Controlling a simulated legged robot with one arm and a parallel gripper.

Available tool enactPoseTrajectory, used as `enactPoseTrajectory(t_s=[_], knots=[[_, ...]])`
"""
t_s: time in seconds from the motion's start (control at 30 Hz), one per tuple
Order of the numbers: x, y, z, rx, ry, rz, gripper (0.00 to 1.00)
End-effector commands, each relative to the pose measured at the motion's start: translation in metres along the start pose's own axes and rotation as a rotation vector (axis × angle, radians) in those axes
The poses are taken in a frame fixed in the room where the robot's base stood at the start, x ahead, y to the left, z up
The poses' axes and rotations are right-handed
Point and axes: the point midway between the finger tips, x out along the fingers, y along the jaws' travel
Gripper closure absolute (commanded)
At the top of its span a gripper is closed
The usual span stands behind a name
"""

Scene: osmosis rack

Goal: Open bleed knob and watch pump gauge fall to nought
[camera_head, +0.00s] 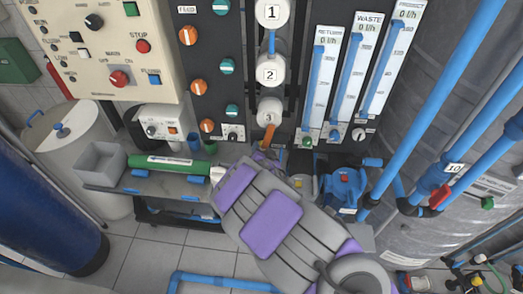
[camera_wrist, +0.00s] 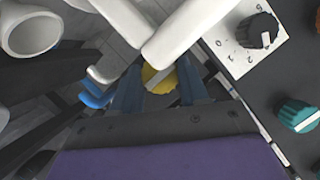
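A yellow knob (camera_wrist: 158,80) with a pale pointer stripe shows in the wrist view, partly covered by white pipes. The two dark blue fingers of my gripper (camera_wrist: 162,68) stand on either side of it; I cannot tell whether they touch it. I can read no label on this knob. In the head view my arm reaches to the foot of the dark panel and hides its own fingertips and this knob. A blue pump-like unit (camera_head: 345,188) stands right of my arm. I cannot make out a pump gauge in either view.
White pipes (camera_wrist: 185,30) cross close above the fingers. A black dial (camera_wrist: 257,30) on a white plate and a teal knob (camera_wrist: 298,115) are at the right. Flow meters (camera_head: 322,85) hang on the panel. A green cylinder (camera_head: 165,166) lies on the shelf left of my arm.

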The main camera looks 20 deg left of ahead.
Motion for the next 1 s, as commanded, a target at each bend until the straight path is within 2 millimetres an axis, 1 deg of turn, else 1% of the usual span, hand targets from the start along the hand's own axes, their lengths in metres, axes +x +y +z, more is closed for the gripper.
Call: enactPoseTrajectory(t_s=[0.03,0.2,0.3,0.57,1.0], knots=[[-0.0001,0.0007,0.0001,0.000,0.000,0.002,0.63],[0.0000,0.0009,0.0002,0.000,-0.001,0.002,0.79],[0.0000,0.0011,0.0003,0.000,-0.001,0.002,0.87],[0.0003,0.0008,0.0010,-0.037,0.000,0.017,0.87],[0.0013,-0.0020,0.0015,-0.292,0.000,0.122,0.87]])
